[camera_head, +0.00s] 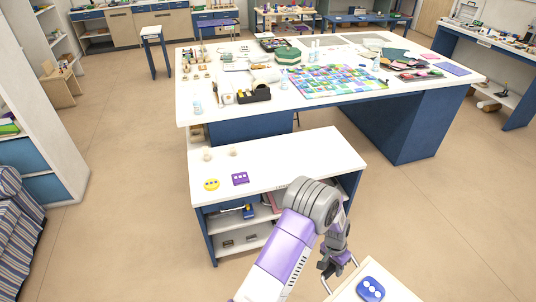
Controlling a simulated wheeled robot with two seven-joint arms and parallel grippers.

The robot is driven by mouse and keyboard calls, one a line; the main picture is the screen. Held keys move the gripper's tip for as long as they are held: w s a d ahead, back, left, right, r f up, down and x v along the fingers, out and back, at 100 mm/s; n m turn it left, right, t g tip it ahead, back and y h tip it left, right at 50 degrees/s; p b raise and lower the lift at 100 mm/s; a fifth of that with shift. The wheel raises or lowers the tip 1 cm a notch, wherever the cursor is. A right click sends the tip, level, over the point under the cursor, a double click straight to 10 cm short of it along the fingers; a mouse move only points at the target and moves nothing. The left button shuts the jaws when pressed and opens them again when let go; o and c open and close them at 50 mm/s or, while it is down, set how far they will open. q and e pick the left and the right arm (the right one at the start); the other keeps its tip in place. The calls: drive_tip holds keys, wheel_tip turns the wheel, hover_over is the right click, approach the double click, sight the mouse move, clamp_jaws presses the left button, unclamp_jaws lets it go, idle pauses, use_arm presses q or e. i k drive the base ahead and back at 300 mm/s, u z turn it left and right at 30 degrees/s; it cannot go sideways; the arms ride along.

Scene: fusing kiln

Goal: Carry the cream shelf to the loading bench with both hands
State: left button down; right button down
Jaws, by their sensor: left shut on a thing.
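A cream shelf (396,283) shows in part at the bottom right, cut off by the picture's edge. A blue piece with white dots (370,290) is on its top. A thin metal handle sticks out from its left side. My left gripper (332,268) points down at this handle and is shut on it. My right gripper is out of view, as is the shelf's far end. A low white-topped bench (290,158) stands ahead of my left arm; I cannot tell whether it is the loading bench.
A white shelf unit (60,130) stands at the left. Floor (450,215) is clear at the right.

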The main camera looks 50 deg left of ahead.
sight(300, 155)
drive_tip(key=u, duration=0.3)
drive_tip(key=i, duration=1)
drive_tip(key=u, duration=0.7)
drive_tip(key=i, duration=1)
drive_tip(key=u, duration=0.75)
drive_tip(key=i, duration=0.6)
drive_tip(key=z, duration=3.95)
